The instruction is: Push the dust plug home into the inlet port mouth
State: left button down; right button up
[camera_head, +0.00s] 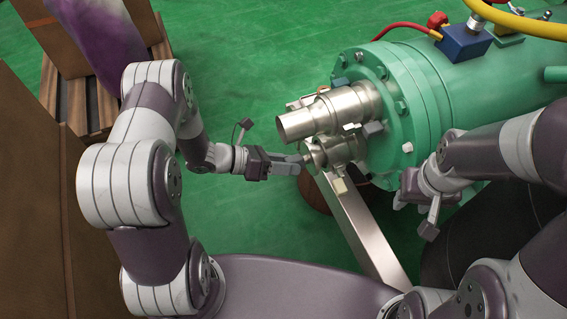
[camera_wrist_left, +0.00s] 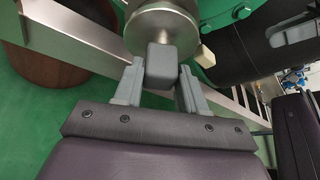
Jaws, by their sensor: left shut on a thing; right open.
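My left gripper (camera_head: 302,163) reaches in from the left to the lower of two silver pipe stubs on the green vessel. In the left wrist view, its fingers (camera_wrist_left: 161,80) are shut on the grey, block-shaped end of the dust plug (camera_wrist_left: 162,62). The plug lines up with the round silver mouth of the inlet port (camera_wrist_left: 162,22) and appears to touch it; how deep it sits cannot be told. In the head view the port (camera_head: 335,152) shows beyond the fingertips, and the plug is mostly hidden. My right gripper (camera_head: 413,214) is open and empty below the vessel's flange.
The upper silver pipe stub (camera_head: 310,117) juts out close above the left gripper. A metal beam (camera_head: 362,232) slants down below the port. The green vessel (camera_head: 470,85) fills the upper right. Brown boxes (camera_head: 25,190) stand at the left; green floor is open between.

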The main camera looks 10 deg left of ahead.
pick_arm(q)
jog(key=shift+w+d+b, duration=0.3)
jog(key=shift+w+d, duration=0.45)
jog(key=shift+d, duration=0.25)
dwell(0.4)
jog(key=c, duration=0.6)
grip_release()
jog(key=shift+o, duration=0.2)
jog(key=shift+p+v, duration=1.3)
jog(key=shift+v, duration=2.7)
jog(key=shift+s, duration=0.1)
